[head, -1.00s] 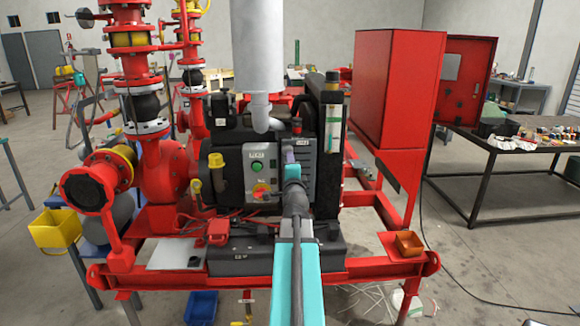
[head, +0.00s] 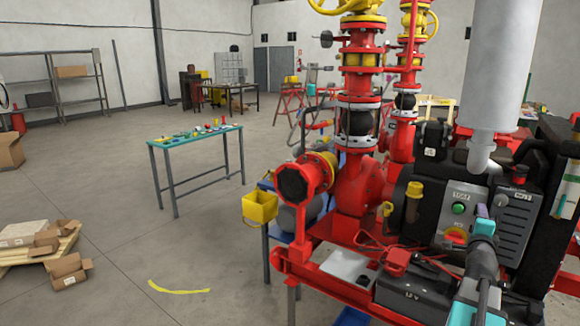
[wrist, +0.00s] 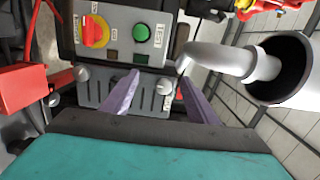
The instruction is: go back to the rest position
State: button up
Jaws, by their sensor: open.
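My gripper (wrist: 155,100) is open, with its two purple fingers apart and nothing between them in the wrist view. It points at the control panel (wrist: 122,28) of the pump skid, close to the vented grey plate below the panel. In the head view my gripper (head: 484,215) shows at the lower right, in front of the panel (head: 466,208) with its green button and red and yellow knob. I cannot tell whether the fingers touch the skid.
The red pump skid (head: 360,182) fills the right side. A yellow bin (head: 260,207) hangs at its left end. A teal table (head: 196,138) with small parts stands left of it. Boxes on a pallet (head: 42,246) lie at the far left.

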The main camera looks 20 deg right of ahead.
jog(key=w+a+f+n+t+y, duration=0.1)
jog(key=w+a+f+n+y, duration=0.15)
jog(key=w+a+f, duration=0.7)
jog(key=w+a+f+n+y, duration=0.2)
jog(key=w+a+f+y, duration=0.2)
jog(key=w+a+f, duration=0.55)
jog(key=s+a+f+n+g+y, duration=0.1)
jog(key=a+f+n+y, duration=0.2)
jog(key=a+f, duration=1)
jog(key=s+a+f+n+g+y, duration=0.1)
jog(key=a+f+n+g+y, duration=0.15)
jog(key=a+f, duration=1)
jog(key=s+a+f+n+g+y, duration=0.2)
jog(key=s+a+f+n+g, duration=0.15)
jog(key=s+a+f, duration=0.65)
jog(key=s+a+f+n+g+y, duration=0.25)
jog(key=s+a+f+n, duration=0.45)
jog(key=a, duration=0.5)
jog(key=s+a+f+n+g+h, duration=0.1)
jog(key=s+f+g, duration=0.1)
jog(key=s, duration=0.4)
jog(key=s+a+f+n+g, duration=0.1)
jog(key=s+g, duration=0.1)
jog(key=s, duration=0.5)
jog(key=s+d+r+n+g+h, duration=0.2)
jog(key=s+d+n+g, duration=0.1)
jog(key=s, duration=0.8)
jog(key=shift+n+g, duration=0.85)
jog(key=shift+n, duration=0.4)
jog(key=shift+s, duration=0.1)
